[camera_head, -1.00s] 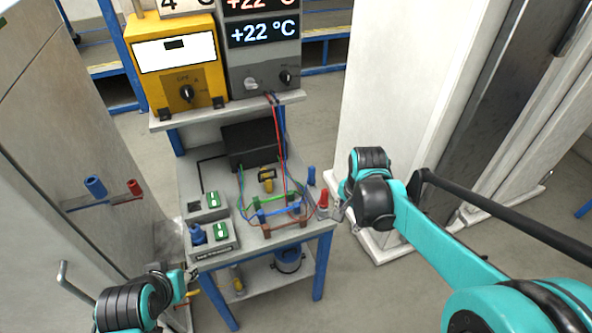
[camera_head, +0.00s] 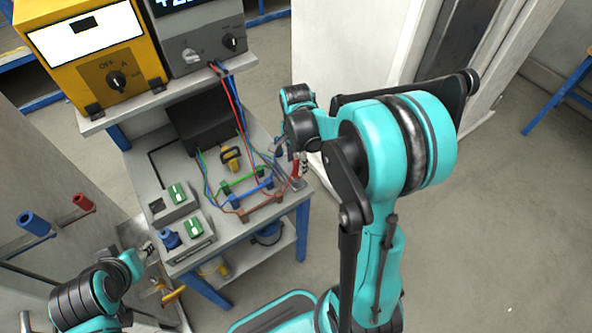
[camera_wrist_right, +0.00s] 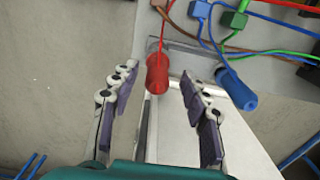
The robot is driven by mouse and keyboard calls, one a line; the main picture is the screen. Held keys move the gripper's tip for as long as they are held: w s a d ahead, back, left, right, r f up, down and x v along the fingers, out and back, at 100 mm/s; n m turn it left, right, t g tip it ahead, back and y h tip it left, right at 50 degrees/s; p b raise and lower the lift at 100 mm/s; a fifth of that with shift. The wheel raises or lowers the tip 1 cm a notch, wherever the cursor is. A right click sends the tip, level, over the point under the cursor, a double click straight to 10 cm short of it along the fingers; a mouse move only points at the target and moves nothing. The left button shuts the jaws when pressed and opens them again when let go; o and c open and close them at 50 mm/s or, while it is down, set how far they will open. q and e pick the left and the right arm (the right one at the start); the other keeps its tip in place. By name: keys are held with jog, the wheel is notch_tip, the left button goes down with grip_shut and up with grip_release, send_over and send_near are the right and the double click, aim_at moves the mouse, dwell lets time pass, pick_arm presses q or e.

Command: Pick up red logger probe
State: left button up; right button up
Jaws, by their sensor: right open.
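The red logger probe (camera_wrist_right: 157,74) stands at the table edge, with a red lead running from it. In the right wrist view it lies between the fingertips of my right gripper (camera_wrist_right: 158,84), which is open with a finger on either side. I cannot tell whether either finger touches it. In the head view the red probe (camera_head: 296,168) shows just below my right gripper (camera_head: 289,154), partly hidden by it. My left gripper (camera_head: 146,250) is at lower left by the table's front corner, too small to read.
A blue probe (camera_wrist_right: 236,88) stands close to the right of the red one in the wrist view. Coloured leads (camera_head: 240,185) and a black box (camera_head: 202,124) are on the table. Blue and red handles (camera_head: 36,224) stick out at left. A yellow meter (camera_head: 92,52) stands on the shelf.

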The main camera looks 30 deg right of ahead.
aim_at(297, 170)
notch_tip(297, 170, down, 4)
jog(key=shift+s+f+b, duration=0.1)
jog(key=shift+b, duration=0.6)
grip_shut()
jog(key=shift+r, duration=0.2)
